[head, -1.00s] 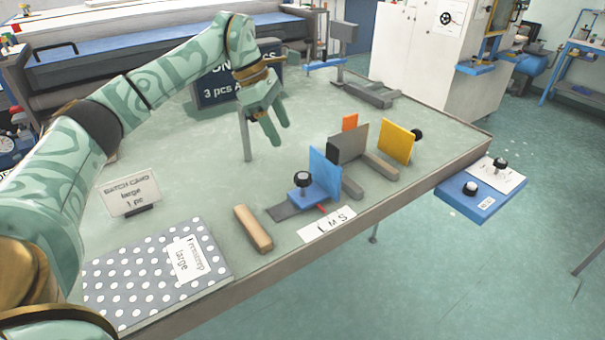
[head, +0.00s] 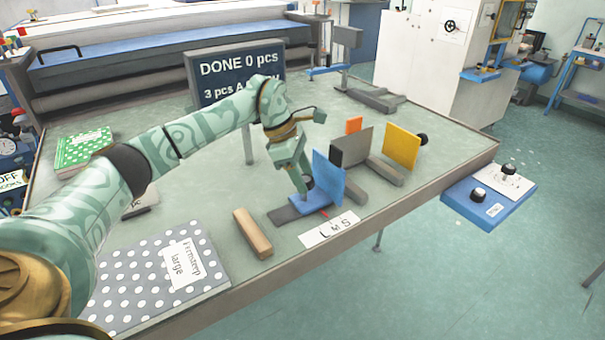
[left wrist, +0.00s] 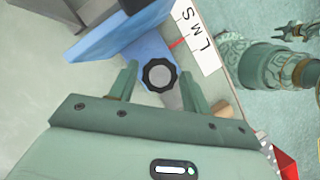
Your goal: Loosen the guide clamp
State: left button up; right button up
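The blue guide (head: 329,180) stands on a dark rail near the front of the table, with its upright blue plate on the right side. Its black round clamp knob (left wrist: 160,75) shows in the left wrist view, but my gripper hides it in the head view. My left gripper (head: 304,184) points down at the guide. In the left wrist view my left gripper (left wrist: 159,78) is open, with one finger on each side of the knob and small gaps between. A white scale card (head: 330,230) marked L, M, S lies in front of the guide, with a red pointer beside it.
A grey block (head: 350,147), an orange plate (head: 354,125) and a yellow plate (head: 401,147) stand right of the guide. A blue button box (head: 488,203) juts from the table's right edge.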

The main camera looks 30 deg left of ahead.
pick_arm(q)
jog(key=c, duration=0.5)
pick_arm(e)
jog(key=shift+d, duration=0.1)
pick_arm(q)
jog(key=shift+c, duration=0.2)
pick_arm(e)
jog(key=shift+r, duration=0.1)
